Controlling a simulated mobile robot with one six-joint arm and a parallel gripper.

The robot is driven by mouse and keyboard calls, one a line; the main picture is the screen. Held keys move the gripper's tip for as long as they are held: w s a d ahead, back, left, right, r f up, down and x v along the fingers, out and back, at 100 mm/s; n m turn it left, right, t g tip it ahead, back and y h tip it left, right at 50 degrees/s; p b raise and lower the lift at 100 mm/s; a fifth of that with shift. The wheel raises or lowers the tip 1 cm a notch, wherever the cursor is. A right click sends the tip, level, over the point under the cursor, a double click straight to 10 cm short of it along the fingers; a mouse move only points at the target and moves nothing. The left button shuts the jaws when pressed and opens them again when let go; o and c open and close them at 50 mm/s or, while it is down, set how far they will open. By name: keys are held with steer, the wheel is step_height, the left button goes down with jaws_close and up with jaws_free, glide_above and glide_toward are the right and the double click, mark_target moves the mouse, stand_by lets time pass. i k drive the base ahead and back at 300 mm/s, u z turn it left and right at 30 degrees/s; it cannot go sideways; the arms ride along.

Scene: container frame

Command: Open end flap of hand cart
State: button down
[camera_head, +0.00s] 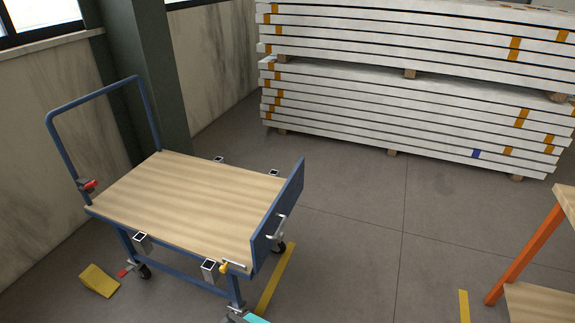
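The hand cart (170,200) stands left of centre, with a wooden deck, a blue frame and a tall blue push bar (95,98) at its left end. The end flap (277,222) is a blue panel standing upright along the deck's right end. A light metal handle (279,226) is on its outer face. A small latch with a yellow knob (224,267) sits at the deck's near right corner, beside the flap's lower edge. A small grey and cyan part of my arm shows at the bottom edge, near the cart's right leg. I cannot make out my gripper's fingers.
A yellow wedge (99,281) lies on the floor left of the cart. Stacked white panels (400,110) stand at the back. An orange-legged table (526,252) is at the right. The floor between cart and table is clear. A dark pillar (157,75) stands behind the cart.

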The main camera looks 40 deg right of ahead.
mark_target(265, 235)
steer(key=z, duration=0.9)
steer(key=k, duration=0.15)
steer(key=u, duration=2)
steer(key=k, duration=1.35)
steer(key=z, duration=1.2)
steer(key=i, duration=1.05)
